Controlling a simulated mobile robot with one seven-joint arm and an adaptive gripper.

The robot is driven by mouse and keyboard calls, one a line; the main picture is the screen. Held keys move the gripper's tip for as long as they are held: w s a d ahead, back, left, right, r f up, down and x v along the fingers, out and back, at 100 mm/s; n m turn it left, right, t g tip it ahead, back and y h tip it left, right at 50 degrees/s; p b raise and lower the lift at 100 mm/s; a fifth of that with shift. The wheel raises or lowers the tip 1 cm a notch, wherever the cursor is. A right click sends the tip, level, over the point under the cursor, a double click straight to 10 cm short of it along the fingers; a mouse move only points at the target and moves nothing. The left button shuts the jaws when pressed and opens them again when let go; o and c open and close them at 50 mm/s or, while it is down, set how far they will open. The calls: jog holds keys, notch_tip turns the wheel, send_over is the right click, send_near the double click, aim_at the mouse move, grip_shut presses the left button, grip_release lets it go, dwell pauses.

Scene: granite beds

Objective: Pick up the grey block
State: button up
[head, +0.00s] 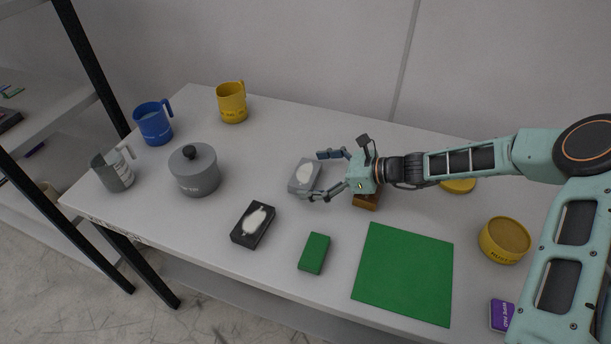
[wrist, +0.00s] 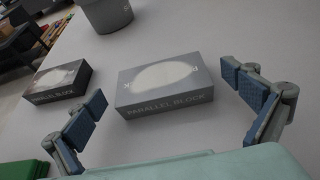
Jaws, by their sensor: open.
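The grey block (head: 304,177) lies flat on the table, with a pale oval on its top. It also shows in the wrist view (wrist: 165,84), with "PARALLEL BLOCK" on its near side. My gripper (head: 321,175) is open, with its fingers at either side of the block's near end in the head view. In the wrist view my gripper's fingers (wrist: 165,108) stand wide apart, left and right of the block, with gaps on both sides.
A black block (head: 253,224), a green block (head: 314,253) and a green mat (head: 404,273) lie nearer the front edge. A grey pot (head: 194,170) stands left. A brown object (head: 367,201) sits under my gripper. Mugs stand at the back left.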

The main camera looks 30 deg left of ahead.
jog(key=c, duration=2)
jog(key=shift+a+r, duration=0.15)
jog(key=shift+a, duration=0.05)
jog(key=shift+c, duration=0.9)
jog(key=shift+r, duration=0.1)
jog(key=shift+r, duration=0.55)
jog(key=s+r, duration=0.1)
jog(key=r, duration=0.1)
jog(key=s+d+r, duration=0.1)
jog(key=s+r, duration=0.1)
jog(key=r, duration=0.1)
jog(key=s+d+r, duration=0.1)
jog(key=r, duration=0.1)
jog(key=shift+s+d+r, duration=0.1)
jog(key=shift+s+r, duration=0.05)
jog(key=shift+r, duration=0.15)
jog(key=s+d+r, duration=0.4)
jog(key=s, duration=0.4)
